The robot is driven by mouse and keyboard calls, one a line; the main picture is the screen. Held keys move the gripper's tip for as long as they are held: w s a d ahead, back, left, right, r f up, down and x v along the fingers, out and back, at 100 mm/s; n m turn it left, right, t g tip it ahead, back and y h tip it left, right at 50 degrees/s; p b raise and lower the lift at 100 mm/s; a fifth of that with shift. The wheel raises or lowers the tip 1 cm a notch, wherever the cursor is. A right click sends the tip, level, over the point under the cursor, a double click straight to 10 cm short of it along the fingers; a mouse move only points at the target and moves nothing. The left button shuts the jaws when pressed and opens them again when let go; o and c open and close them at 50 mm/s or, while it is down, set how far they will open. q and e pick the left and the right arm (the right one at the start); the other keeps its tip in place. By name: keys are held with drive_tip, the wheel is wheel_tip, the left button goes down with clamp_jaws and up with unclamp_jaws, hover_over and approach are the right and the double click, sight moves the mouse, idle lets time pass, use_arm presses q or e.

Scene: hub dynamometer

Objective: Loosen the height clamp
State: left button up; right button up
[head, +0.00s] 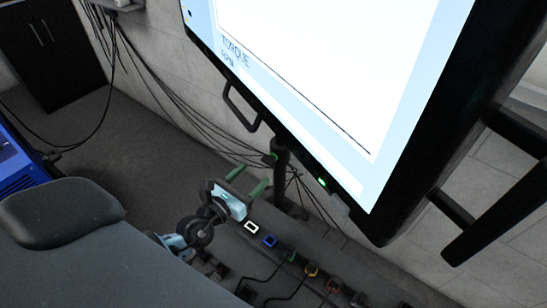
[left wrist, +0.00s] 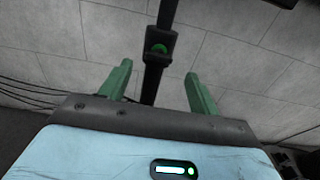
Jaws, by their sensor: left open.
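The height clamp (left wrist: 158,46) is a dark block with a round green knob on a black upright post. In the left wrist view it stands ahead of my left gripper (left wrist: 158,72), between and beyond the two green fingers. It also shows in the head view as a small clamp (head: 275,156) on the post below the big screen. My left gripper (head: 247,180) is open and empty there, its fingers pointing toward the post and apart from the clamp. My right gripper is not in view.
The large screen (head: 300,70) with its black frame hangs above my left gripper. A dark strip with coloured sockets (head: 270,241) and cables runs below. Cables (head: 185,105) hang along the tiled wall. A blue machine (head: 18,165) stands at the left edge.

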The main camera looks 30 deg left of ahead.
sight(267, 163)
use_arm(q)
drive_tip(key=shift+w+d, duration=0.25)
drive_tip(key=shift+w, duration=1.3)
drive_tip(key=shift+w+d, duration=0.2)
drive_tip(key=shift+w, duration=1.35)
drive_tip(key=c, duration=1)
